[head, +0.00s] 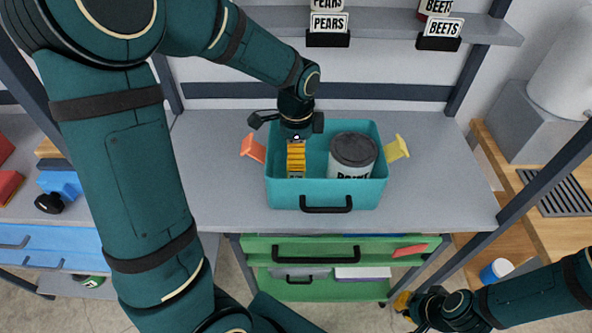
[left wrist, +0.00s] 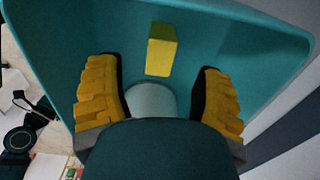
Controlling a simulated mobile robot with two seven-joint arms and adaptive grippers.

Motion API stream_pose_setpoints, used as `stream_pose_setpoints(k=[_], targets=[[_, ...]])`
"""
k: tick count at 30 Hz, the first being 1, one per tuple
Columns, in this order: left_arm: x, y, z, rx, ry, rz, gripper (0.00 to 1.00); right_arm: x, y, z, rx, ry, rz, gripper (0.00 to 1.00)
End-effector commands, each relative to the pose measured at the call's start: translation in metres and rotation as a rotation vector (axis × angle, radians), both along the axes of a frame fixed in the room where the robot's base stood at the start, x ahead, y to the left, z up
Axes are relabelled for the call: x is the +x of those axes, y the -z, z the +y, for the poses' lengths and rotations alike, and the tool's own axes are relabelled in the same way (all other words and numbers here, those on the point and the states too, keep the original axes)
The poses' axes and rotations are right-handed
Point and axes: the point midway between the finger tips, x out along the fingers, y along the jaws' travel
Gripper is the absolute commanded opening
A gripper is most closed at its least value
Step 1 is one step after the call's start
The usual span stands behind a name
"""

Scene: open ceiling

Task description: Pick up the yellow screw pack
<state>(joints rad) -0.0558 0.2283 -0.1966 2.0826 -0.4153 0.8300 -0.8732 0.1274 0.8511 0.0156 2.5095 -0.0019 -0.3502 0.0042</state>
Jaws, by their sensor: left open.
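The yellow screw pack (left wrist: 162,48) shows in the left wrist view as a small yellow block in the teal bin, ahead of and between my fingers, apart from both. In the head view I cannot make it out; my left gripper hides that spot. My left gripper (head: 296,160) points down into the left half of the teal bin (head: 326,197). In the left wrist view its ridged yellow fingers (left wrist: 157,82) are spread wide with nothing held. My right gripper (head: 403,301) is low at the right, in front of the table; its jaw opening is not clear.
A dark-lidded can (head: 352,160) stands in the bin's right half, close beside my left gripper. Orange (head: 253,148) and yellow (head: 397,148) tabs stick out from the bin's sides. A shelf (head: 390,28) with labels runs behind.

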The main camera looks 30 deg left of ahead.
Motion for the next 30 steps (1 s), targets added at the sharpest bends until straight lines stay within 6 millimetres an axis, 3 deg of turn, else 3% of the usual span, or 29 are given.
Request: stream_pose_setpoints(k=[9, 19, 20, 25, 30], targets=[[-0.001, 0.044, 0.001, 0.0, 0.0, 0.002, 0.67, 0.003, 0.016, 0.0, -0.001, 0.002, -0.007, 0.0], [-0.001, 0.049, 0.001, 0.001, 0.0, 0.001, 0.67, 0.003, 0.016, 0.0, -0.001, 0.002, -0.008, 0.0], [-0.001, 0.049, 0.001, 0.001, 0.0, 0.001, 0.61, 0.003, 0.016, 0.0, -0.001, 0.002, -0.008, 0.0], [-0.001, 0.048, 0.001, 0.0, 0.0, 0.0, 0.02, 0.003, 0.016, 0.0, -0.001, 0.002, -0.008, 0.0], [-0.001, 0.049, 0.001, 0.0, 0.001, 0.001, 0.0, 0.003, 0.016, 0.0, -0.001, 0.002, -0.008, 0.0]])
